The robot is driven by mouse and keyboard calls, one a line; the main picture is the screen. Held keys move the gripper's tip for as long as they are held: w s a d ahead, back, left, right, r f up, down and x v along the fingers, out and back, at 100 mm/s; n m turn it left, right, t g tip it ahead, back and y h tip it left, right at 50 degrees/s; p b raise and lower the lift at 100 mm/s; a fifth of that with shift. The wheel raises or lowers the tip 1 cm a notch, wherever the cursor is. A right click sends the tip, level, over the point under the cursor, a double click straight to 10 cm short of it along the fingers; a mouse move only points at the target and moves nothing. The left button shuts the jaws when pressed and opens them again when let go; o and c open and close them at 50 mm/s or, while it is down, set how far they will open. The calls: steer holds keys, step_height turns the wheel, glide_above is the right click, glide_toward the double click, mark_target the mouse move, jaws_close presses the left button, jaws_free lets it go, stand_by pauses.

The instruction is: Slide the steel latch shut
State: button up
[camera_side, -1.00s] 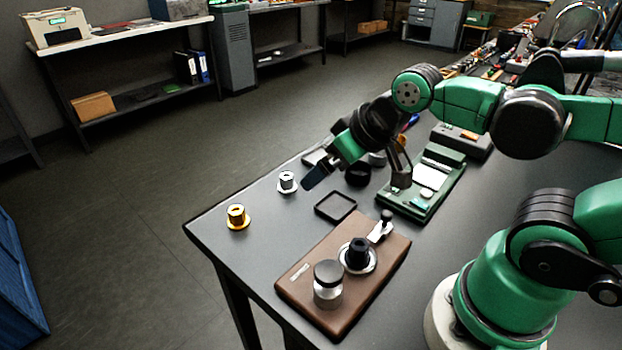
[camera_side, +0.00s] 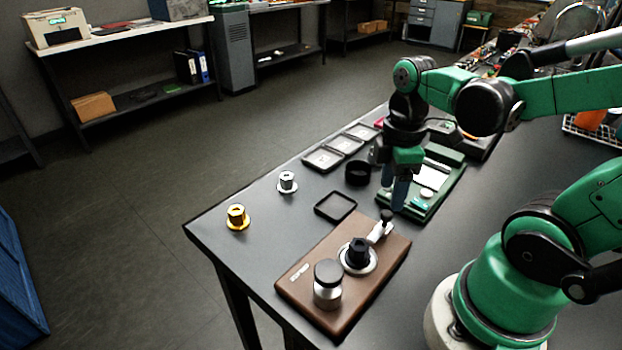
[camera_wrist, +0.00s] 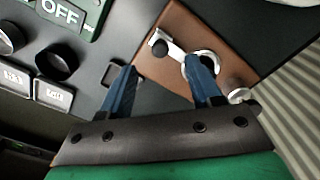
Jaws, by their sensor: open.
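The steel latch (camera_side: 378,233) is a small silver bar with a black knob (camera_side: 387,215). It lies at the back corner of the brown board (camera_side: 391,262), close to a black fitting (camera_side: 358,252) in a silver ring. In the wrist view the latch (camera_wrist: 174,56) points from its knob toward the ring, which a finger partly hides. My gripper (camera_side: 397,203) points down just behind the latch knob. In the wrist view my blue fingers (camera_wrist: 163,68) are apart, with the latch showing between and beyond them. Nothing is held. Whether a finger touches the knob is unclear.
A black-capped steel cylinder (camera_side: 328,290) stands on the board's front. A green device (camera_side: 433,178) is right behind my gripper. A black square tray (camera_side: 335,206), a silver fitting (camera_side: 287,183) and a gold fitting (camera_side: 237,218) lie left. The table's left front is clear.

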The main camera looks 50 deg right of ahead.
mark_target(387, 213)
steer(key=shift+f, duration=2.3)
jaws_close()
